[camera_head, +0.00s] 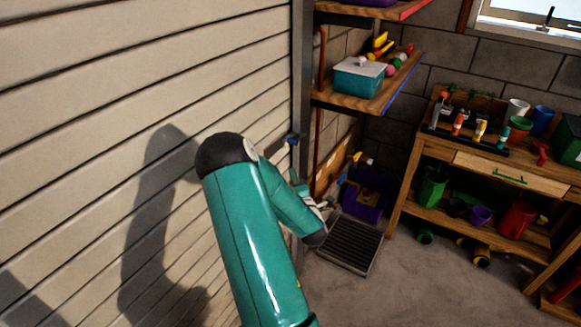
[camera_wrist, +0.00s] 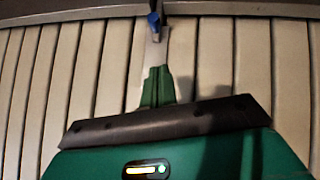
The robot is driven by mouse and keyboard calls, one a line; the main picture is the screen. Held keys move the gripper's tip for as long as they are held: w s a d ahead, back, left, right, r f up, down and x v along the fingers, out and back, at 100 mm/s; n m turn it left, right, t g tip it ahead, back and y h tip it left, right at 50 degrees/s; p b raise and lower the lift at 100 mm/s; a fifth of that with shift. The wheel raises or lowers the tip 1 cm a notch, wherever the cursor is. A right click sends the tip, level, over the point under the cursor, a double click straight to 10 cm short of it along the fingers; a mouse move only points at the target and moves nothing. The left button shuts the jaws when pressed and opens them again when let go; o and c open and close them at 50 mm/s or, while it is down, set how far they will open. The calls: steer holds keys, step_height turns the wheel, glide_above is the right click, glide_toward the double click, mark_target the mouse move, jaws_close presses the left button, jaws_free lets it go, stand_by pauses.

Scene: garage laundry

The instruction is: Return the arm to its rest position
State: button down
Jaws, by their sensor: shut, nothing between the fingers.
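My teal arm rises from the bottom of the head view, bends at a black elbow, and folds down to the right. My gripper (camera_head: 292,141) is at its far end, beside the post at the edge of the slatted wall. It also shows in the wrist view (camera_wrist: 154,20), where the blue fingertips are together with nothing between them. The slatted wall (camera_wrist: 90,70) fills the background behind it. My arm hides part of that wall in the head view, and my gripper's base is partly hidden by the wrist.
The cream slatted wall (camera_head: 90,100) stands close on the left. Wooden shelves (camera_head: 350,101) hold a teal box (camera_head: 358,78). A workbench (camera_head: 440,150) with tools and pots stands at right. A dark grate (camera_head: 350,244) lies on the floor. Bare floor (camera_head: 420,290) is at lower right.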

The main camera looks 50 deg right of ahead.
steer(key=shift+v, duration=1.05)
